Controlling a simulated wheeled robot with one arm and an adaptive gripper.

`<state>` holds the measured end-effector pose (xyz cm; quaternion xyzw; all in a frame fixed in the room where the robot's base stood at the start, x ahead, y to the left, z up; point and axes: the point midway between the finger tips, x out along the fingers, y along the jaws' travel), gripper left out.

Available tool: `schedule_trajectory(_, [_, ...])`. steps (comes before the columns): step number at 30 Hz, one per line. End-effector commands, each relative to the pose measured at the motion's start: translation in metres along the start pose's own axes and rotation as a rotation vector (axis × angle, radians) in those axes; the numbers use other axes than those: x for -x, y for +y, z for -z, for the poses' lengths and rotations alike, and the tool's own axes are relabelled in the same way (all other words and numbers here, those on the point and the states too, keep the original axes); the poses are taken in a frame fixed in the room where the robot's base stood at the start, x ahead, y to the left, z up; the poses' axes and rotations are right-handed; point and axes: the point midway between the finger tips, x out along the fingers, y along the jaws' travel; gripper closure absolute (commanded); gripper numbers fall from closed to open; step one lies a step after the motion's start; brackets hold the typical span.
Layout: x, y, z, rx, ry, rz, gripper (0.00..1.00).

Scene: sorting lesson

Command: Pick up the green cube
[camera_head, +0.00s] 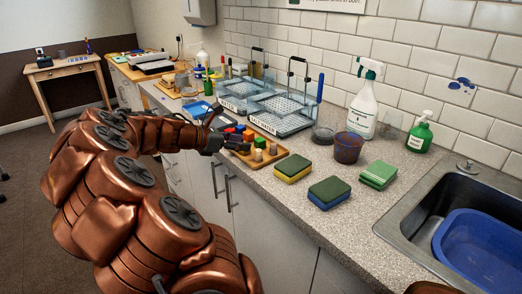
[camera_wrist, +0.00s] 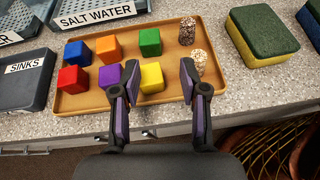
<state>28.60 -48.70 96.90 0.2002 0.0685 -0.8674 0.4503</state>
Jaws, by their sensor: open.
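The green cube (camera_wrist: 150,42) sits in the back row of a tan tray (camera_wrist: 73,105) in the wrist view, right of an orange cube (camera_wrist: 108,49) and behind a yellow cube (camera_wrist: 151,77). My gripper (camera_wrist: 160,78) is open and empty over the tray's front side, its two dark fingers apart. The yellow cube shows between the fingers in the picture, and the green cube lies beyond the fingertips. In the head view my gripper (camera_head: 213,140) is at the tray's left end; the cubes there are small and partly hidden.
Blue (camera_wrist: 77,52), red (camera_wrist: 73,79) and purple (camera_wrist: 110,77) cubes share the tray with two speckled cylinders (camera_wrist: 187,31). A green-yellow sponge (camera_wrist: 262,35) lies right of the tray. Wire racks (camera_head: 283,108) stand behind it. A sink (camera_head: 470,215) is at the right.

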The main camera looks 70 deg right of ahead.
Motion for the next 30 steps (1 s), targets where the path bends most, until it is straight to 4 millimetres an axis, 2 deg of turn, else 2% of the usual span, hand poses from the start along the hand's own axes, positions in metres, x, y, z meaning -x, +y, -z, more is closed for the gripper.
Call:
schedule_trajectory(6, [-0.016,0.009,0.003,0.068,-0.029,-0.002,0.56])
schedule_trajectory(17, [-0.045,0.007,0.003,0.071,-0.024,0.006,0.56])
schedule_trajectory(30, [-0.087,0.012,-0.008,0.069,-0.027,0.0,0.56])
